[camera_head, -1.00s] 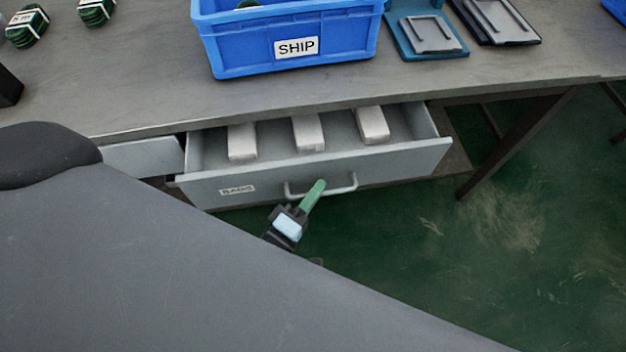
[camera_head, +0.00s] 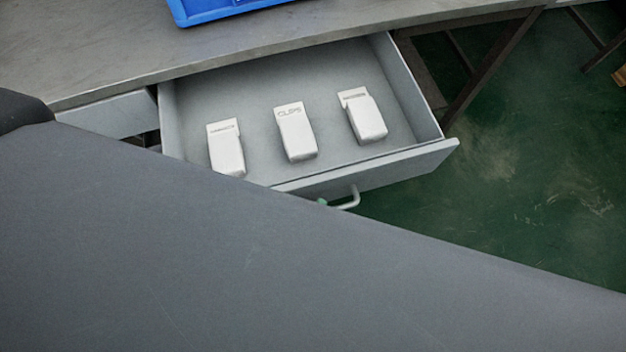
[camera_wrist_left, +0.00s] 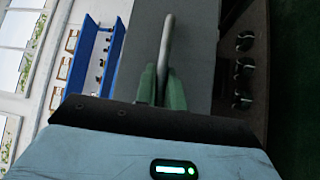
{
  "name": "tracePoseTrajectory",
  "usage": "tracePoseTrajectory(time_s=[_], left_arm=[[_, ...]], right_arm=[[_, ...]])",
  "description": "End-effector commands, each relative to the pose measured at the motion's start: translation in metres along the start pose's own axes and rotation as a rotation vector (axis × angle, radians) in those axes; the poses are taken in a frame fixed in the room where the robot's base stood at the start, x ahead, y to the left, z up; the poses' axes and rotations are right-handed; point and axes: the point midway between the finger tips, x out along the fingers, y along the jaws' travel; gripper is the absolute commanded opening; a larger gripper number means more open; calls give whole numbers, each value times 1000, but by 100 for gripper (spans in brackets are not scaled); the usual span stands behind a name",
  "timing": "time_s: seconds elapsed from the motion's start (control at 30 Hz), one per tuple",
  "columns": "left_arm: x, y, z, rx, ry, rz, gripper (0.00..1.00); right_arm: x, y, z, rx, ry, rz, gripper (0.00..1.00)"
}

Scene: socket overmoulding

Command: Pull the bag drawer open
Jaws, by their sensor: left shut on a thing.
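The grey bag drawer (camera_head: 370,169) is pulled well out from under the bench, its inside showing in the head view. Its label is hidden behind my arm. The metal bar handle (camera_head: 350,200) shows only at its right end. My left gripper (camera_head: 322,201) is nearly all hidden in the head view, with just a green fingertip at the handle. In the left wrist view, the two green fingers of this gripper (camera_wrist_left: 162,88) are shut on the handle (camera_wrist_left: 167,42). My right gripper is in neither view.
Three pale packs (camera_head: 296,132) lie apart in the drawer. A blue bin (camera_head: 205,8) stands on the grey bench top (camera_head: 120,55). A bench leg (camera_head: 490,70) stands right of the drawer. Green floor is clear at the right.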

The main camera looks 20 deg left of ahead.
Motion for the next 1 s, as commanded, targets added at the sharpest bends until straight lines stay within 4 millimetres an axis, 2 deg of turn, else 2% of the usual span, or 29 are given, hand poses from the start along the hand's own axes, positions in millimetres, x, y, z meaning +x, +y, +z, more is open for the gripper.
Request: tracePoseTrajectory(time_s=[0.37, 0.4, 0.57, 1.0], left_arm=[[-1, 0, 1, 1, -1, -1, 0], [-1, 0, 1, 1, -1, -1, 12], [-1, 0, 1, 1, -1, -1, 32], [-1, 0, 1, 0, 0, 0, 32]], right_arm=[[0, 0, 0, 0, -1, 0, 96], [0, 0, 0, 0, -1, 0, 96], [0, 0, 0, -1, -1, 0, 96], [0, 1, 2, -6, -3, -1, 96]])
